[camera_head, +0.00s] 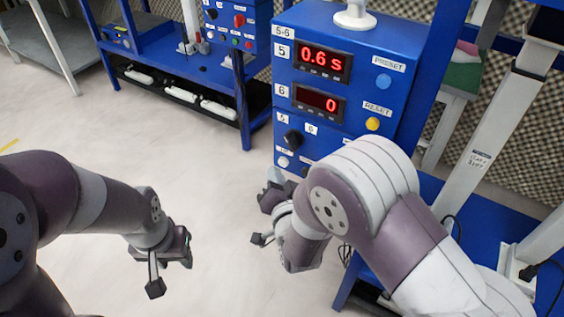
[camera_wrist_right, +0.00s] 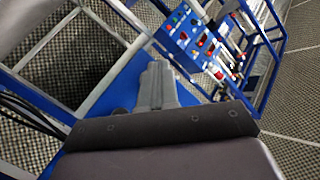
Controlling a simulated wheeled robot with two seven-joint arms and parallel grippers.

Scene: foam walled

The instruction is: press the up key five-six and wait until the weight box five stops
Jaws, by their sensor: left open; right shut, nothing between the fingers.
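The blue control box labelled 5-6 (camera_head: 345,75) stands at top centre right in the head view. Its upper display (camera_head: 325,62) reads 0.6 s and its lower display (camera_head: 318,102) reads 0. A pale round key (camera_head: 283,161) shows at the lower left of its front; its label is too small to read. My right gripper (camera_head: 268,208) is shut and empty, just below and in front of that lower front. My right arm hides part of the box's lower front. My left gripper (camera_head: 170,272) is open and empty over the floor. No weight box can be made out.
The box carries a blue PRESET button (camera_head: 383,81), a yellow RESET button (camera_head: 372,124) and a black knob (camera_head: 292,139). A second blue panel (camera_head: 238,22) stands behind; a similar panel shows in the right wrist view (camera_wrist_right: 190,40). The floor at left centre is clear.

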